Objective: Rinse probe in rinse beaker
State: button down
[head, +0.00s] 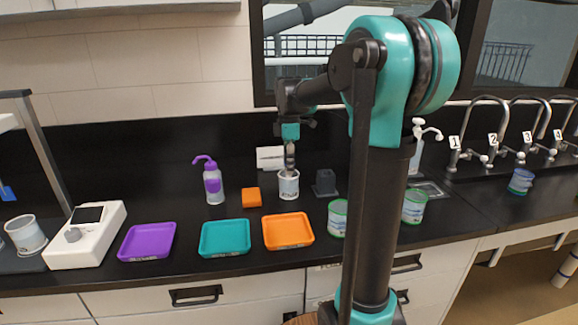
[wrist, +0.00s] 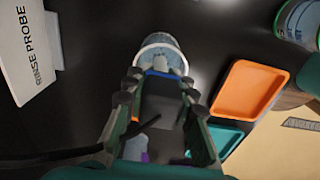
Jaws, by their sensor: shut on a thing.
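A white beaker with a printed band, which I take as the rinse beaker (head: 288,188), stands on the black counter beside a white sign. In the wrist view the beaker (wrist: 162,42) lies just beyond my fingertips, with bluish contents inside its rim. My gripper (head: 290,158) points down right above the beaker's mouth. It is shut on a dark grey probe (wrist: 160,102), with a dark cable trailing from it. The probe's lower end points at the beaker's opening; whether its tip is below the rim, I cannot tell.
The sign reading RINSE PROBE (wrist: 30,55) stands close to the beaker. An orange block (head: 251,197), a purple-capped bottle (head: 214,187) and a dark block (head: 325,183) are nearby. Purple, teal and orange trays (head: 288,231) lie in front. Green-rimmed cups (head: 414,207) and numbered taps are right.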

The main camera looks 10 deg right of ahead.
jog(key=shift+r, duration=0.1)
jog(key=shift+r, duration=4.6)
jog(key=shift+r, duration=0.1)
jog(key=shift+r, duration=1.4)
